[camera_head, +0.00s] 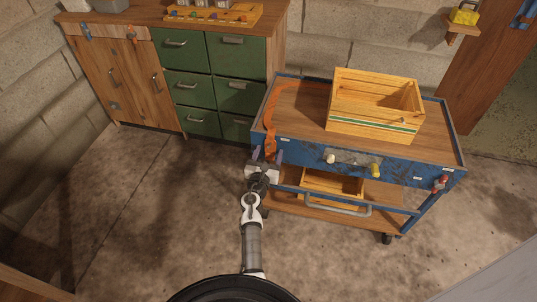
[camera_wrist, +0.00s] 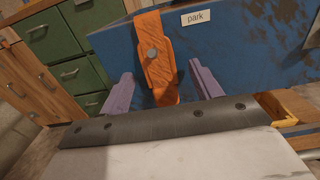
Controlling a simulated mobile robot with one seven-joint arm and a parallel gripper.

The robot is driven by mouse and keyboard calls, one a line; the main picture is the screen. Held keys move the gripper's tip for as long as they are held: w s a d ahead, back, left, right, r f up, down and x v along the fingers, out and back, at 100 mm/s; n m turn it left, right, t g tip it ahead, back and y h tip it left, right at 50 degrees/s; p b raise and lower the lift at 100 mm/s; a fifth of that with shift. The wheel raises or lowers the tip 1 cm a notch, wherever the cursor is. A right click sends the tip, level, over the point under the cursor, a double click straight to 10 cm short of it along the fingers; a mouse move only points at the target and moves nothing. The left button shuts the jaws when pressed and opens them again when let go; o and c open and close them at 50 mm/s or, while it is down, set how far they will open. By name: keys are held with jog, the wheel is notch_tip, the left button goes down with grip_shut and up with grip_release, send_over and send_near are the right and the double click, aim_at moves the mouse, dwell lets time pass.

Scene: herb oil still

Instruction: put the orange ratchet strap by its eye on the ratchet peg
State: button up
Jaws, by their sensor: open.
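The orange ratchet strap (camera_head: 270,138) runs over the left end of the cart's top and hangs down its blue front. In the wrist view the strap's hanging end (camera_wrist: 158,72) has a grey round stud or peg head (camera_wrist: 152,53) showing at its middle, left of a white "park" label (camera_wrist: 195,18). My gripper (camera_head: 267,157) is at the cart's front left corner. Its purple fingers are open in the wrist view (camera_wrist: 162,82), one on each side of the strap's lower end. I cannot tell which peg is the ratchet peg.
The blue cart (camera_head: 300,157) carries a wooden crate (camera_head: 372,125) on top and another (camera_head: 317,184) below. Its front has a white knob (camera_head: 330,158), a yellow knob (camera_head: 376,170), a red item (camera_head: 440,184) and a grey rail (camera_head: 335,209). Green drawers (camera_head: 190,88) stand behind left.

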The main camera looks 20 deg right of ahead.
jog(key=shift+w+d, duration=0.15)
jog(key=shift+w, duration=0.1)
jog(key=c, duration=1)
jog(key=shift+r, duration=0.1)
jog(key=shift+c, duration=0.4)
jog(key=shift+r+p, duration=0.3)
jog(key=shift+p, duration=0.05)
jog(key=shift+s, duration=0.1)
jog(key=shift+r+p+v, duration=0.15)
jog(key=shift+p+v, duration=0.1)
jog(key=shift+v, duration=0.5)
jog(key=shift+r+p+v, duration=0.1)
jog(key=shift+p+v, duration=0.15)
jog(key=shift+v, duration=0.45)
jog(key=shift+s+a, duration=0.45)
jog(key=shift+s, duration=0.05)
